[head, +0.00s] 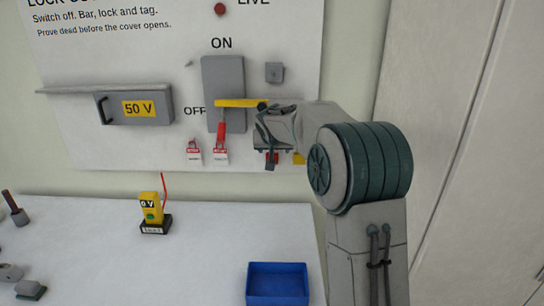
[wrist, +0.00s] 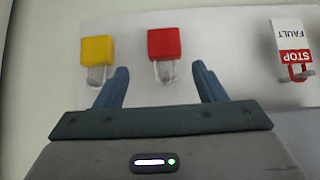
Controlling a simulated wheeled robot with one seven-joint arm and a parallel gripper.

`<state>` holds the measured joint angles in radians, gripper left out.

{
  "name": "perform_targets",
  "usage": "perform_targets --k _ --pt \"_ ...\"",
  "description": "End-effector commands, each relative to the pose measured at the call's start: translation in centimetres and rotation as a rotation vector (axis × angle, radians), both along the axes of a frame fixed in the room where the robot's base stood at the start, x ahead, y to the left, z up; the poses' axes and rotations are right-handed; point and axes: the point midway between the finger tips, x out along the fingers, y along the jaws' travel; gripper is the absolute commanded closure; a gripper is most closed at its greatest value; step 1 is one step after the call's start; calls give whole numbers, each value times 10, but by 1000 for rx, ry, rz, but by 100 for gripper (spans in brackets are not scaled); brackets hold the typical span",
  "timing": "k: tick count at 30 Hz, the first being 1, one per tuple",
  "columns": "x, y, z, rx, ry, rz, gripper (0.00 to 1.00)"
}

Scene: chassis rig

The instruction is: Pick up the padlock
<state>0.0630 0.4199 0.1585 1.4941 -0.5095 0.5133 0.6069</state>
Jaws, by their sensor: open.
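A red padlock (wrist: 164,44) with a pale shackle hangs on the panel in the wrist view, seen upside down. A yellow padlock (wrist: 97,50) hangs beside it to the left. My gripper (wrist: 159,72) is open, with one finger on each side of the red padlock's shackle in the picture. I cannot tell whether either finger touches it. In the head view my gripper (head: 267,140) is in front of the panel and partly hides the red padlock (head: 272,157). The yellow padlock (head: 299,158) shows just to its right.
Below are a blue tray (head: 277,284) and a yellow tester (head: 151,207) on the bench.

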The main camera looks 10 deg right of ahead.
Motion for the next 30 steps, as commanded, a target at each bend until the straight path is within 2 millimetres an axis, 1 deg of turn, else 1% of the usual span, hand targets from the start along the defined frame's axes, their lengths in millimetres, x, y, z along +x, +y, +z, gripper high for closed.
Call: perform_targets --k 7,12,18,26,27,29,30 --pt "10 0 -10 -1 0 1 36" --pt "24 3 -29 0 3 2 36" --pt "38 -1 -43 1 0 1 36" --pt "39 -1 -46 -1 -1 1 36" --pt "39 -1 -46 -1 -1 1 39" --pt "39 -1 -46 0 -1 0 56" --pt "39 -1 -46 0 -1 0 67"
